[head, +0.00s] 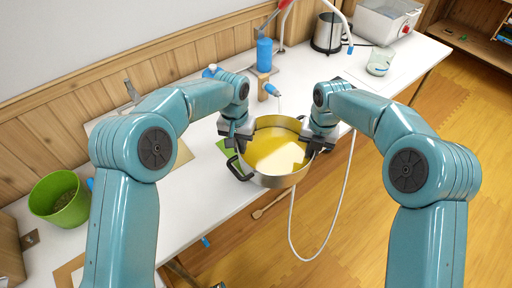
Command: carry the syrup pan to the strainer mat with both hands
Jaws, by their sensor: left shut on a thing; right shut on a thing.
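The syrup pan (272,181) is a wide silver pan with yellow syrup inside and dark side handles. It is near the middle of the head view, by the table's front edge, and looks about level. My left gripper (236,146) is shut on the pan at its left side. My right gripper (318,143) is shut on the pan at its right side. Whether the pan's base touches the table cannot be told.
A green bucket (60,199) stands at the left. A blue bottle (264,55) and a kettle (327,33) stand behind the pan. A glass jar (380,62) and a white bin (386,20) are at the back right. A white hose (291,215) hangs past the front edge.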

